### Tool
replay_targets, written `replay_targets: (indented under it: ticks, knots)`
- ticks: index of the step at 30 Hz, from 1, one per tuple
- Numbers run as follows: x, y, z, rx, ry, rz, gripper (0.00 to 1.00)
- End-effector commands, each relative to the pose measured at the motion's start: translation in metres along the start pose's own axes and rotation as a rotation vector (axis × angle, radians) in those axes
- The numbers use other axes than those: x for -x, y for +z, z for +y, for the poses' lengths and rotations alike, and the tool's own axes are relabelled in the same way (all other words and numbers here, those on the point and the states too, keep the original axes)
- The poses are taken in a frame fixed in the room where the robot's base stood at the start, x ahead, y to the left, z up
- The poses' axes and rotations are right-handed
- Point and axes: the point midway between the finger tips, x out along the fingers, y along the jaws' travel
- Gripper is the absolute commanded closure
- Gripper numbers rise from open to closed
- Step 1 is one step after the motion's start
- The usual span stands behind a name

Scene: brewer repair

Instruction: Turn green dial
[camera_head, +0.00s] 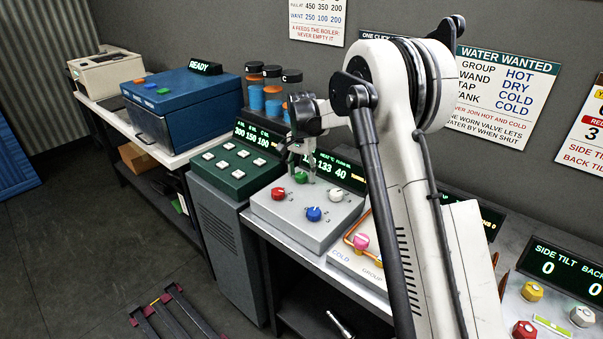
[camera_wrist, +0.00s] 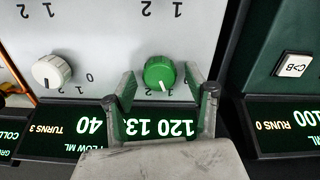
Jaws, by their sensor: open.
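The green dial (camera_wrist: 160,73) is a round ribbed knob on a light grey panel (camera_wrist: 105,30), with a white pointer line and printed numbers around it. In the wrist view my gripper (camera_wrist: 167,88) is open, with one finger on each side of the dial's lower part. I cannot tell if either finger touches it. A red dial (camera_head: 278,194), a blue dial (camera_head: 314,214) and a white dial (camera_head: 336,195) share that box.
A dark display (camera_head: 340,172) stands behind the dials, close to my gripper. A green box (camera_head: 229,163) with several white buttons is to the left. A pink knob (camera_head: 361,241) is on the panel to the right. My arm covers part of the bench.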

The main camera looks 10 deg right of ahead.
Motion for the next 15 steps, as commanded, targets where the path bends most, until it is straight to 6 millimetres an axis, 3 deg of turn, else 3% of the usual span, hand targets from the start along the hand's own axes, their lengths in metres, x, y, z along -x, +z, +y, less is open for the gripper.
replay_targets:
  ticks: [9,15]
  knots:
    - [-0.0021,0.0,-0.0001,0.0,0.0,0.0,0.51]
    - [-0.0019,-0.0001,0.0,0.0,0.0,0.0,0.78]
